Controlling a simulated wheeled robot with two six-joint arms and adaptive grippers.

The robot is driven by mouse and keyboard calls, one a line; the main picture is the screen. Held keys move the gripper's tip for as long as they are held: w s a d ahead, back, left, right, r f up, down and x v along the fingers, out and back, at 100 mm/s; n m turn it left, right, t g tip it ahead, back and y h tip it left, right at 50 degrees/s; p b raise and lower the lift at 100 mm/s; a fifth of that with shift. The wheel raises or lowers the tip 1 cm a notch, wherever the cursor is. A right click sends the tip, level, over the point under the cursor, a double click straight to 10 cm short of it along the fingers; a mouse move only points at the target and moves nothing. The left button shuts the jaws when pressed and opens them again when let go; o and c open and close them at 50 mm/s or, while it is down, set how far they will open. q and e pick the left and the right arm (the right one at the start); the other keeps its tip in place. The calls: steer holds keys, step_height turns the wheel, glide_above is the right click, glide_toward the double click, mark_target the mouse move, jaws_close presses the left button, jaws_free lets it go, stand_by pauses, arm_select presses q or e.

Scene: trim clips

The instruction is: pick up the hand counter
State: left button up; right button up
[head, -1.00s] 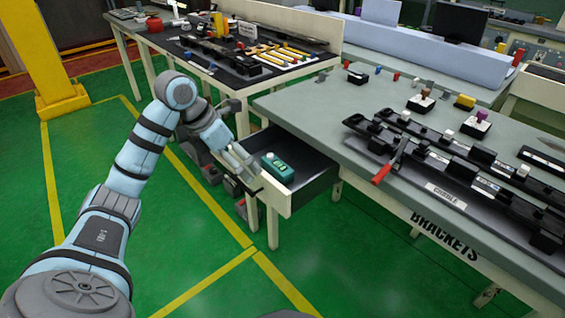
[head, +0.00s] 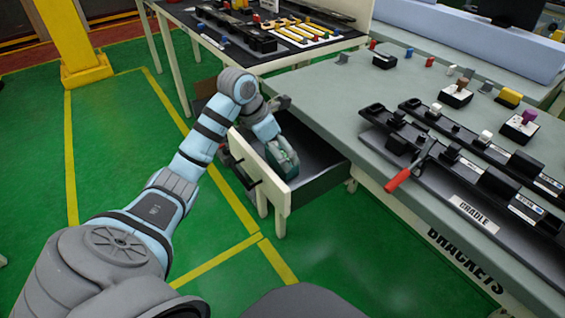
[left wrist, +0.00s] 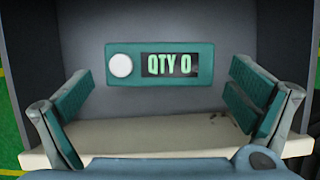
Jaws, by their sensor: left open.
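The hand counter (left wrist: 160,64) is a small teal box with a white round button and a display reading QTY 0. It lies on the grey floor of an open drawer (head: 322,183). In the left wrist view it sits between the two spread fingers, with a gap on each side. My left gripper (head: 283,157) reaches down into the drawer over the counter, open and holding nothing. In the head view the gripper largely hides the counter. My right gripper is not in view.
The drawer's cream front panel (head: 262,170) and side walls stand close around my left gripper. The grey workbench (head: 345,115) above carries a cradle rack (head: 470,165) and a red-handled clamp (head: 405,176). Another table with tools (head: 270,40) stands behind.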

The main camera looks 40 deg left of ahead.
arm_select(q)
steer(key=b+x, duration=0.1)
steer(key=x, duration=0.3)
steer(key=c, duration=1)
steer(key=shift+o, duration=0.2)
steer(key=shift+r, duration=0.1)
